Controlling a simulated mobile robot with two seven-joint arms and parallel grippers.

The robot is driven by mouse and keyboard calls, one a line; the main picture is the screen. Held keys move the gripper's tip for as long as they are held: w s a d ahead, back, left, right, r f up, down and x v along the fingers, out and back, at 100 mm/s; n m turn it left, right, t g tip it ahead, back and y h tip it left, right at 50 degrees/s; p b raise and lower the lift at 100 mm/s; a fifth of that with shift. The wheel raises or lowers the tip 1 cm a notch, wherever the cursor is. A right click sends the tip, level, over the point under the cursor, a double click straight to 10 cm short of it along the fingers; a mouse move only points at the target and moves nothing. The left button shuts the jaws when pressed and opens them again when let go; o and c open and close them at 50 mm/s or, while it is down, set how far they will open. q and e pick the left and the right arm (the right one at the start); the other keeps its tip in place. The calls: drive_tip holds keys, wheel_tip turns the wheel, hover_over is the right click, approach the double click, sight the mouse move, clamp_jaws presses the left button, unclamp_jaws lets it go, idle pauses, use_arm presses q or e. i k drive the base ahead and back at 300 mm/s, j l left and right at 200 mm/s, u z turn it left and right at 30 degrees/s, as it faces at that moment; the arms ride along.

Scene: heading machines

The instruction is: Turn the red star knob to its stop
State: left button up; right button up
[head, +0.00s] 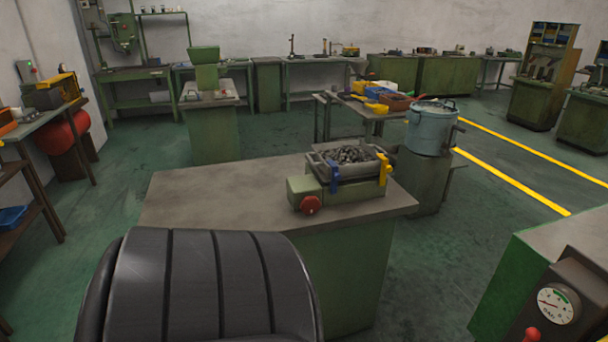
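A red knob (310,204) with a lobed outline is on the front of a small green machine (345,192). The machine stands on the right part of a green cabinet with a grey top (220,190). The machine carries a metal tray (374,171) full of small dark parts, with a blue clamp (334,177) and a yellow clamp (384,168) at its sides. A second red knob (532,335) shows partly at the bottom right, below a round gauge (556,306). Neither gripper is in view, and nothing touches either knob.
A black ribbed, rounded shape (195,290) fills the lower left, before the cabinet. A blue-grey pot (431,128) stands behind the cabinet to the right. The left part of the cabinet top is bare. Open green floor (440,250) lies right of the cabinet.

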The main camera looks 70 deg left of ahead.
sight(310, 204)
drive_tip(key=j+u, duration=0.1)
drive_tip(key=u, duration=1.4)
drive_tip(key=j+u, duration=0.2)
drive_tip(key=j, duration=0.2)
drive_tip(key=i+j+u, duration=0.2)
drive_tip(key=j, duration=0.2)
drive_tip(key=k, duration=0.05)
